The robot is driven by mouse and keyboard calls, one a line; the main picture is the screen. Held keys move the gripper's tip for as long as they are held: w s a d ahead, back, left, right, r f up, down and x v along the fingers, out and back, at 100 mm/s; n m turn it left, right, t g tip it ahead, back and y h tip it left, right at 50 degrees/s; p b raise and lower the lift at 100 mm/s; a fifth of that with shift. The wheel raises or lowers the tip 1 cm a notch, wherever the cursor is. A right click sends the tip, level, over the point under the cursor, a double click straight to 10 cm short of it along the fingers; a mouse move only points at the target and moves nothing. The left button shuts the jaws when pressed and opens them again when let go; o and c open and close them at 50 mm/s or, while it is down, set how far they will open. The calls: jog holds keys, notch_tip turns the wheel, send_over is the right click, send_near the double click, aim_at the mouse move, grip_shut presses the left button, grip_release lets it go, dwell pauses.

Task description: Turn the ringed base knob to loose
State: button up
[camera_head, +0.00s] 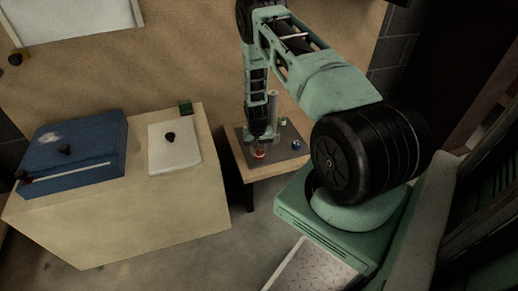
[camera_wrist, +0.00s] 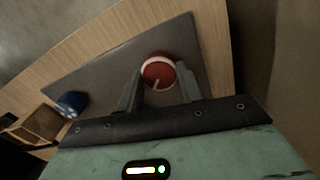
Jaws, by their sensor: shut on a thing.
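The red knob with a pale ring around it (camera_wrist: 158,72) sits on a dark grey plate (camera_wrist: 105,66). A short pale line marks its top face. My gripper (camera_wrist: 160,84) has one finger on each side of the knob and is shut on it. In the head view the knob (camera_head: 259,154) shows as a small red spot just below my gripper (camera_head: 260,139), on the grey plate (camera_head: 290,158) of a low wooden table. I see no readable label for loose.
A blue knob (camera_wrist: 71,103) sits on the same plate, left of my gripper in the wrist view. A grey upright cylinder (camera_head: 272,103) stands behind the gripper. A wooden cabinet (camera_head: 130,215) with a blue case (camera_head: 85,140) stands left of the table.

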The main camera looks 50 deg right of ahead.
aim_at(258, 154)
jog(key=n+p, duration=0.1)
jog(key=n, duration=0.3)
jog(key=shift+n, duration=0.3)
jog(key=n+p, duration=0.1)
jog(key=n, duration=0.3)
jog(key=shift+n, duration=0.3)
jog(key=o, duration=1)
jog(key=r+p, duration=0.1)
jog(key=r, duration=0.4)
jog(key=r+p, duration=0.1)
jog(key=r, duration=0.5)
jog(key=a+r+p, duration=0.1)
jog(key=r, duration=0.5)
jog(key=shift+r+p, duration=0.15)
jog(key=shift+p, duration=0.2)
